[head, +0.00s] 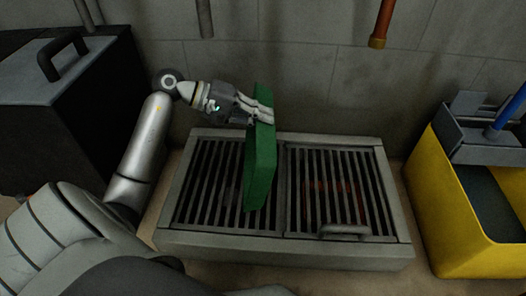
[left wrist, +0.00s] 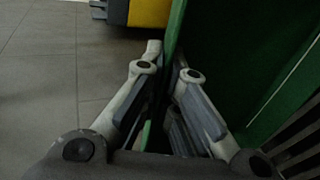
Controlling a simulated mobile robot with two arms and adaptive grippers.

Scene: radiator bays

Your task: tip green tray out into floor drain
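The green tray (head: 262,160) is held tipped steeply on its side above the floor drain (head: 365,139), over the left grate near the middle bar. My left gripper (head: 259,110) is shut on the tray's upper far end. In the left wrist view its two fingers (left wrist: 168,75) lie on either side of the green tray's wall (left wrist: 225,65). The tray's inside is mostly hidden in the head view, so I cannot tell whether anything is in it. I cannot tell whether its low edge touches the grate. My right gripper is not in view.
A yellow mop bucket (head: 455,225) with a grey wringer and blue handle stands right of the drain. A dark box with a grey lid (head: 60,75) stands at the left. A metal handle (head: 345,230) sits on the right grate.

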